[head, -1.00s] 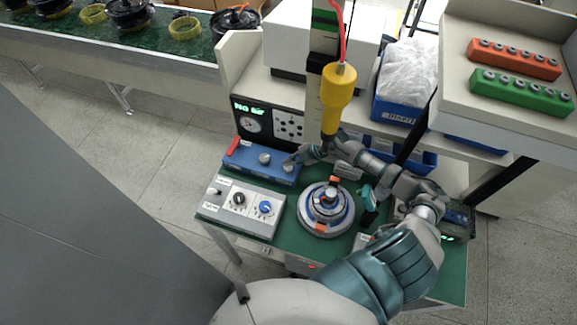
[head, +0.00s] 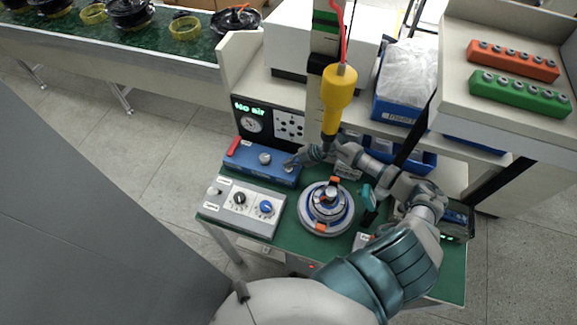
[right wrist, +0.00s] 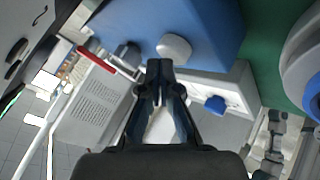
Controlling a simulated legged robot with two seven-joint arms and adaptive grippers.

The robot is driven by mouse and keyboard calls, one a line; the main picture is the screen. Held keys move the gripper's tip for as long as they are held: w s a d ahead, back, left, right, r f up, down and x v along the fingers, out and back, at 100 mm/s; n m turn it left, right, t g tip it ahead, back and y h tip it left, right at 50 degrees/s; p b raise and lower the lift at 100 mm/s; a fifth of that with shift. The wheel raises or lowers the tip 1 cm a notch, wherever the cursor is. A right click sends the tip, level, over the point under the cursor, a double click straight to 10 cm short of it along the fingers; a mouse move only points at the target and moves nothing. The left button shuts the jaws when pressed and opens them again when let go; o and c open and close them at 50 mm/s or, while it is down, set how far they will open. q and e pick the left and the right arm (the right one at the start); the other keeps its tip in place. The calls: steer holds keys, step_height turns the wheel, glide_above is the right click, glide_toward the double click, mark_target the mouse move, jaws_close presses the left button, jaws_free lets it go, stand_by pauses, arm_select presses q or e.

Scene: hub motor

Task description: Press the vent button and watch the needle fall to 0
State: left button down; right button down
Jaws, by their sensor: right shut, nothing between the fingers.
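A blue box (head: 258,172) with a red lever (head: 233,146) and round grey buttons stands on the green bench. One button (head: 265,158) is in clear view; a second (head: 288,166) is by my right gripper's tips. I cannot read which one is the vent button. My right gripper (head: 294,161) is shut and empty over the box's right end; I cannot tell whether it touches the button. In the right wrist view, its tips (right wrist: 160,66) show below a pale button (right wrist: 174,46). The round gauge (head: 252,124) sits beneath green "No air" text; its needle is too small to read.
A grey control box (head: 241,208) with black and blue knobs stands in front. A round hub motor (head: 326,209) sits right of it. A yellow tool (head: 338,88) hangs above my right arm. Blue bins (head: 402,108) lie behind.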

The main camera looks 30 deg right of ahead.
steer(key=shift+f, duration=0.4)
stand_by(0.6)
steer(key=shift+r+p, duration=0.95)
steer(key=shift+p, duration=0.25)
steer(key=shift+r+p, duration=0.35)
steer(key=shift+r, duration=2.15)
